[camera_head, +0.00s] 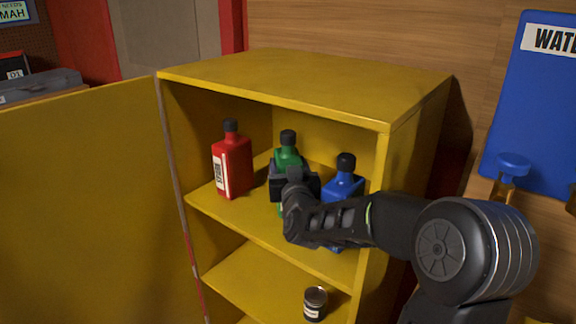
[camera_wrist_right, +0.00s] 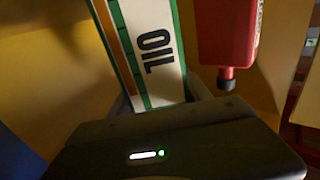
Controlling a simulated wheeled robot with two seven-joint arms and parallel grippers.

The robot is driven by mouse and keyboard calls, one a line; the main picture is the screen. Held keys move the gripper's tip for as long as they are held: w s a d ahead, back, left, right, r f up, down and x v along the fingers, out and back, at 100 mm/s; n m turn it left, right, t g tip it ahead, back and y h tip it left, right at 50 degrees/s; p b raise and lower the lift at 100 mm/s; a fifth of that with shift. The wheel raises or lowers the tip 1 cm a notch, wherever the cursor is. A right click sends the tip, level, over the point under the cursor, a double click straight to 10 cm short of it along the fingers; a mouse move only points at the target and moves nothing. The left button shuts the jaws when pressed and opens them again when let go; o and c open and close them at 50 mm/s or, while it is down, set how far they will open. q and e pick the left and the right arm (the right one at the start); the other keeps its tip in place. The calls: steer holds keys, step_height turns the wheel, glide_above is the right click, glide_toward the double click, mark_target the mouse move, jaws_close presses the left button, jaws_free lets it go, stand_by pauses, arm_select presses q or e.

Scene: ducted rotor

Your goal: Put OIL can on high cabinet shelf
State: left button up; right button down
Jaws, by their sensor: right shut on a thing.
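The OIL can is a green bottle (camera_head: 288,157) with a dark cap and a white label reading OIL. It stands upright at the upper shelf (camera_head: 237,217) of the yellow cabinet, between a red bottle and a blue bottle. In the right wrist view the OIL label (camera_wrist_right: 152,50) is close in front of the gripper. My right gripper (camera_head: 293,184) reaches into the cabinet and is shut on the OIL can. The gripper and wrist hide the can's lower part, so I cannot tell whether its base touches the shelf. My left gripper is not in view.
The red bottle (camera_head: 231,164) stands left of the can and the blue bottle (camera_head: 343,183) right of it, partly behind my arm. A small dark jar (camera_head: 315,303) sits on the lower shelf. The open yellow door (camera_head: 85,200) is at left.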

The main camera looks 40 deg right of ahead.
steer(key=c, duration=0.7)
jaws_free()
steer(key=shift+r, duration=0.15)
steer(key=o, duration=0.4)
steer(key=shift+f, duration=0.25)
steer(key=o, duration=0.3)
steer(key=shift+r, duration=0.1)
steer(key=shift+s+a, duration=0.1)
steer(key=p+v, duration=0.1)
steer(key=v, duration=0.8)
steer(key=shift+s+a+r, duration=0.15)
steer(key=shift+s+a, duration=0.05)
steer(key=shift+s, duration=0.2)
